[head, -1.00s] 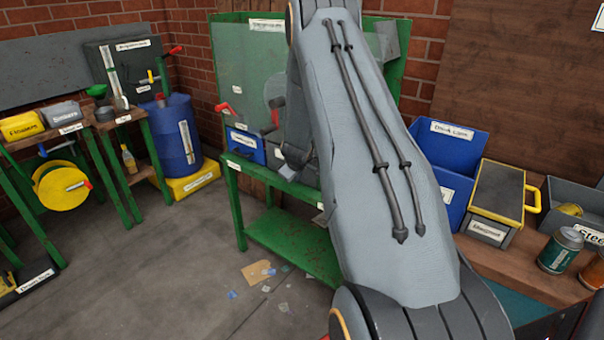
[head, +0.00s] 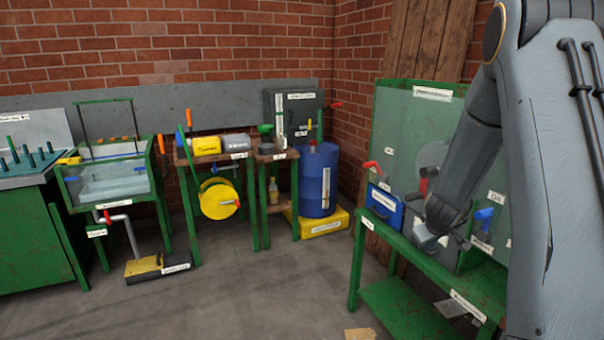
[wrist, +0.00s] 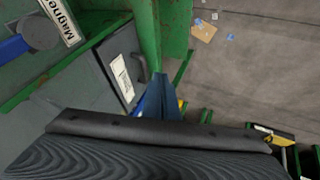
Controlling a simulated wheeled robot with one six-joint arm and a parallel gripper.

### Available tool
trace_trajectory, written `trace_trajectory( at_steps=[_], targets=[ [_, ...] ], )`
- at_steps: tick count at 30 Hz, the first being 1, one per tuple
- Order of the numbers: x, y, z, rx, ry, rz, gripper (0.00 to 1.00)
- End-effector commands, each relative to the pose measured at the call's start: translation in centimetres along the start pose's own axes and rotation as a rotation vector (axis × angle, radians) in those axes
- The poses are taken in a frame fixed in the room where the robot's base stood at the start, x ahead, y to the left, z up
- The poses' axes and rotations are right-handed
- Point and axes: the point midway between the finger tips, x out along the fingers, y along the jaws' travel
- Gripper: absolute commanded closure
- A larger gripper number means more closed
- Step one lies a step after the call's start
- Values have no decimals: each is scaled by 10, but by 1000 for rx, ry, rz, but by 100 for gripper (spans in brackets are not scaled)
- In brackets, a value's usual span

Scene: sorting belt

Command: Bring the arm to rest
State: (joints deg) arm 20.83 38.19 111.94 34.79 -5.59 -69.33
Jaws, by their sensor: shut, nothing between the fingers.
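My arm comes down the right side of the head view, with its upper link large and close to the camera. My gripper (head: 428,238) is at its lower end, in front of the green bench with the clear screen (head: 415,130). It is shut and holds nothing. It hangs close to the bench top, and I cannot tell whether it touches anything there. In the wrist view, dark ribbed parts of my gripper (wrist: 160,132) fill the bottom.
A blue bin (head: 384,206) and a blue-handled clamp (head: 484,220) are close to my gripper on the green bench (head: 410,255). A blue drum (head: 318,180) stands on a yellow base. The grey floor (head: 285,290) in front is mostly clear.

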Motion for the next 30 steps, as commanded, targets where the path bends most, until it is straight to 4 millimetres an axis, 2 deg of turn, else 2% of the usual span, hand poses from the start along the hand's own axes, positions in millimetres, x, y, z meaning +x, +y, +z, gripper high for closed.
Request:
trace_trajectory(
  at_steps=[3, 7, 12, 15, 18, 21, 24, 30],
  targets=[
    [-48, -56, -7, 35, -8, -106, 100],
    [-108, -122, 7, 85, -69, -227, 100],
    [-188, -194, 55, 143, -209, -329, 100],
    [-227, -220, 90, 171, -298, -347, 100],
    [-255, -236, 121, 192, -371, -344, 100],
    [-272, -243, 143, 206, -419, -333, 100],
    [-280, -246, 153, 216, -443, -324, 100],
    [-280, -246, 154, 216, -445, -323, 100]
  ],
)
